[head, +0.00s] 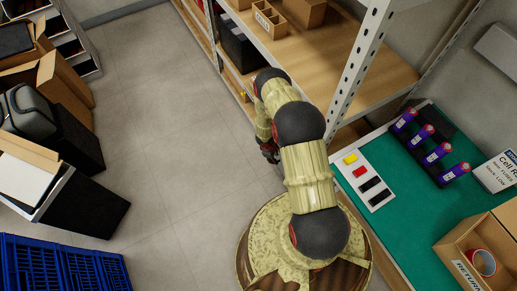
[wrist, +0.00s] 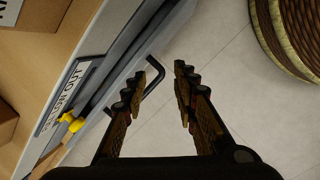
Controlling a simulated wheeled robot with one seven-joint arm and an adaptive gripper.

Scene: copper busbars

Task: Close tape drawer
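A grey drawer front (wrist: 118,52) with a dark bent handle (wrist: 157,66) runs diagonally across the left of the wrist view. Its white label (wrist: 68,97) is turned and hard to read, so I cannot confirm it is the tape drawer. My gripper (wrist: 165,72) is open, its fingers apart. The handle sits at the left fingertip and reaches toward the gap; I cannot tell whether they touch. In the head view my gripper (head: 268,152) is low beside the shelf unit, mostly behind my arm, and the drawer is hidden there. How far the drawer stands out is unclear.
A yellow piece (wrist: 72,122) sits near the label. The wooden shelf (head: 330,72) with a white post (head: 357,75) stands right of my arm. A green-topped bench (head: 410,215) is at right. Boxes and blue crates (head: 60,265) stand left; the floor (head: 165,110) between is clear.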

